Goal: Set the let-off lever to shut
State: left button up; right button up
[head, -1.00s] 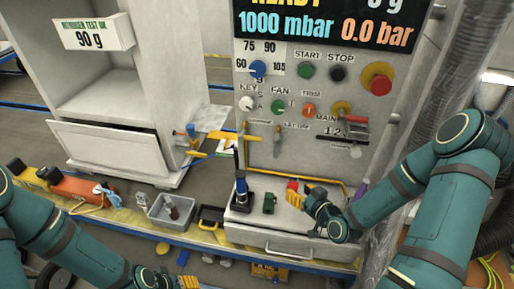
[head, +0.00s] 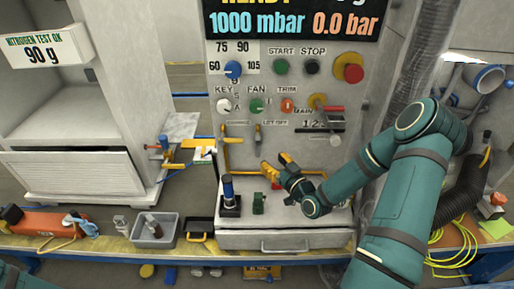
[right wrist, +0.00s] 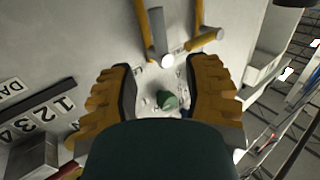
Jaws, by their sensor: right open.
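A green part (right wrist: 167,99) shows between the fingers. My left gripper is out of view.
A yellow lever (head: 232,140) sits left of the let-off lever. A grey bin (head: 155,230) is left.

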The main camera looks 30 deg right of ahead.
aim_at(258, 156)
jog(key=w, duration=0.9)
jog(key=shift+a, duration=0.2)
grip_shut()
